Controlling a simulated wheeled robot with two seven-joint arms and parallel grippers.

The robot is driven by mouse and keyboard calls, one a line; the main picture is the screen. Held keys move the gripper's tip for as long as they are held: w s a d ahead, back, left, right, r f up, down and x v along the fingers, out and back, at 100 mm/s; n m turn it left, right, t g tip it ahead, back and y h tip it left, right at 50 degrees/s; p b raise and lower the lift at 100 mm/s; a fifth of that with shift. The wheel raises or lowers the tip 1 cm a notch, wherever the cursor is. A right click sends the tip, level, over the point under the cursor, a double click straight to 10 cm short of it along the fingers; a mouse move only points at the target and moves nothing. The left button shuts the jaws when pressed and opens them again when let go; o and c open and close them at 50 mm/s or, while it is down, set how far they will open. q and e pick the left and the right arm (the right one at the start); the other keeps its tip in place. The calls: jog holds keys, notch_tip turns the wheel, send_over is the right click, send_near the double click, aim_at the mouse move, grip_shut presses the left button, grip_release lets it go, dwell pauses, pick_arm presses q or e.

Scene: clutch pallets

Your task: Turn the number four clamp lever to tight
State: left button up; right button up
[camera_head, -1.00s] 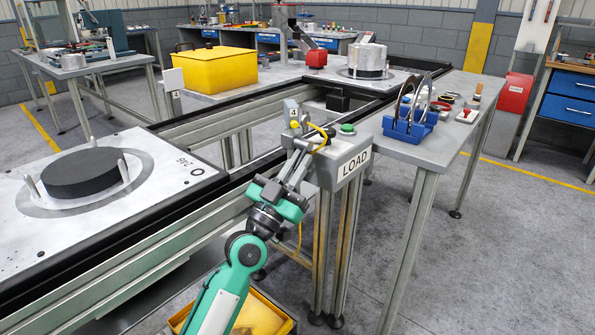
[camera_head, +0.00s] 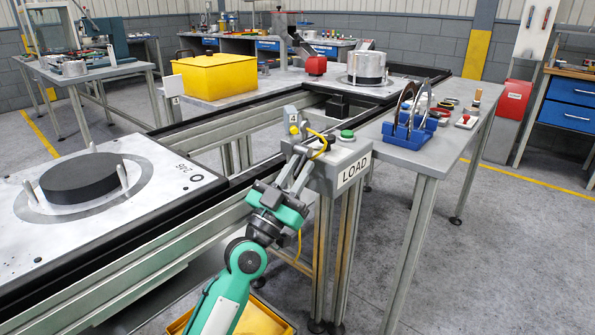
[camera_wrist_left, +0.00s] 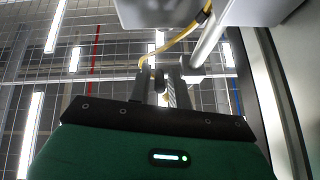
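The number 4 label (camera_head: 293,115) sits on a grey upright plate at the near end of the grey LOAD station (camera_head: 352,172). A yellow knob (camera_head: 294,130) is just below the label, with a yellow cable (camera_head: 325,140) looping beside it. My left gripper (camera_head: 300,157) is up against this spot, below and beside the knob. Its fingers (camera_wrist_left: 160,82) stand apart in the left wrist view, with a small dark piece between them. A silver rod (camera_wrist_left: 208,42) runs up right from the right finger. The clamp lever is not clearly distinguishable behind the fingers. My right gripper is not in view.
A green button (camera_head: 347,134) is on the station top. The side table holds a blue rack (camera_head: 410,133) of rings. A pallet (camera_head: 150,158) with a black disc lies on the conveyor at left. A yellow bin (camera_head: 215,73) stands behind. Floor at right is clear.

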pick_arm(q)
jog(key=shift+f, duration=0.15)
